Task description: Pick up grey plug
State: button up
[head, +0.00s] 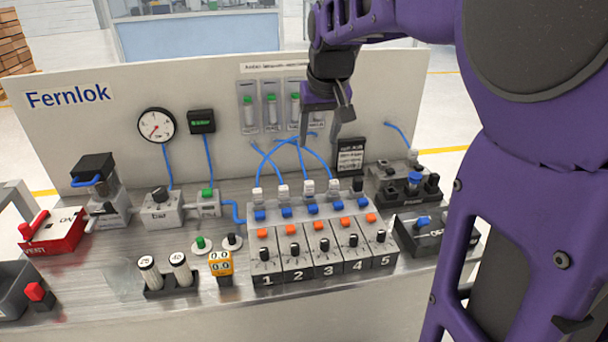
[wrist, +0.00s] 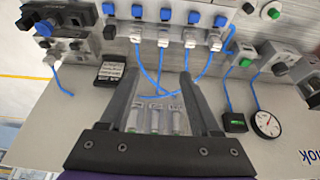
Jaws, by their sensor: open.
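A small dark grey stub (head: 357,184), which looks like the grey plug, sits upright at the back of valve station 5. It also shows in the wrist view (wrist: 110,32). The outlets beside it on stations 1 to 4 carry pale fittings (head: 308,187). My gripper (head: 319,138) is open and empty, above and behind the valve row, in front of the upright panel. In the wrist view its two fingers (wrist: 158,75) point toward the valve row, with the stub up and to the left, apart from them.
Blue hoses (head: 292,152) arch behind the valves. Clear tubes (head: 271,112) hang on the white panel (head: 90,125) behind my gripper. A black label block (head: 350,155) stands near station 5. Dark fittings (head: 403,180) crowd the right side.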

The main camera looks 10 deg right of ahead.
jog(key=b, duration=0.2)
send_near(310, 183)
jog(key=x, duration=0.2)
jog(key=w+x, duration=0.1)
jog(key=x, duration=0.2)
jog(key=shift+w+d, duration=0.1)
jog(key=x, duration=0.2)
jog(key=s+b+x, duration=0.1)
jog(key=x, duration=0.2)
jog(key=shift+w+f, duration=0.1)
jog(key=shift+f, duration=0.3)
jog(key=shift+r, duration=0.1)
grip_shut()
